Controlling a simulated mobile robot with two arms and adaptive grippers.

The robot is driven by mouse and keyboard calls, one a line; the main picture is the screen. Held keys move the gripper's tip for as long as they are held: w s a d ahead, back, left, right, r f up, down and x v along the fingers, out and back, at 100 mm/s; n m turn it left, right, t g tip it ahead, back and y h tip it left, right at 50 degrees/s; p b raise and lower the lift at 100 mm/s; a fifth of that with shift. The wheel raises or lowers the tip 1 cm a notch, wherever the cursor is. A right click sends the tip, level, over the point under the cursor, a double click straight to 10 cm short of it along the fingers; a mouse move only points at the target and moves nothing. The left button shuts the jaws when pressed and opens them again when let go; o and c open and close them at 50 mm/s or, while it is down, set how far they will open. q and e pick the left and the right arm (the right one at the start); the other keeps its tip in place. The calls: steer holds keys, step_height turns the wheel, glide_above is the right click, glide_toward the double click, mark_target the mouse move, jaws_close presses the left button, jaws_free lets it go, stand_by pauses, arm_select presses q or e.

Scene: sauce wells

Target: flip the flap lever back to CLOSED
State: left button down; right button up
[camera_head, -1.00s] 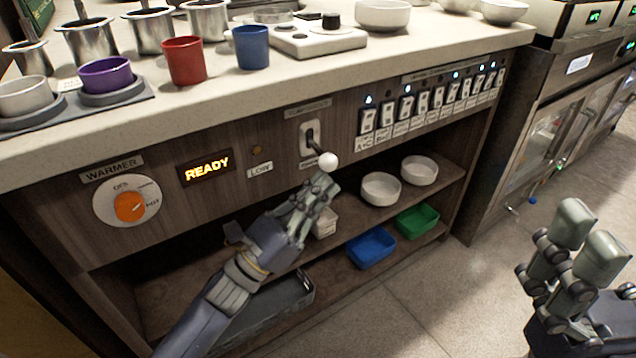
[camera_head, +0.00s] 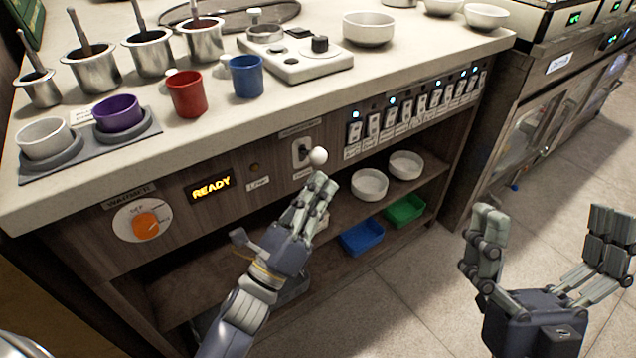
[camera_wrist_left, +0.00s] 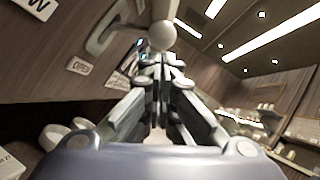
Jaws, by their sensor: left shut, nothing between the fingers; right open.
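The flap lever's white ball knob (camera_head: 318,156) sticks out from its pale switch plate (camera_head: 300,151) on the wooden counter front. My left gripper (camera_head: 322,183) is shut and empty, its fingertips just below the knob. In the left wrist view, the knob (camera_wrist_left: 162,36) stands just above the closed fingertips (camera_wrist_left: 163,60); I cannot tell whether they touch. An OPEN label (camera_wrist_left: 79,66) shows to the left there. The label under the plate is partly hidden and unreadable in the head view. My right gripper (camera_head: 545,250) is open and empty over the floor at right.
Left of the lever are a lit READY display (camera_head: 211,188) and an orange warmer dial (camera_head: 146,228). A row of switches (camera_head: 415,112) is to the right. The shelf below holds white bowls (camera_head: 369,184), a blue bin (camera_head: 362,238) and a green bin (camera_head: 405,209).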

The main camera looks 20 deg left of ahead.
arm_select(q)
steer(key=shift+r+n+y+p, duration=0.45)
steer(key=shift+n+y+p, duration=0.25)
steer(key=shift+n+p, duration=0.1)
arm_select(e)
steer(key=w+f+g+h, duration=0.2)
steer(key=w+f+g, duration=0.3)
steer(key=w+f, duration=0.1)
steer(key=shift+w+a, duration=0.35)
steer(key=shift+a, duration=0.1)
steer(key=shift+f, duration=0.15)
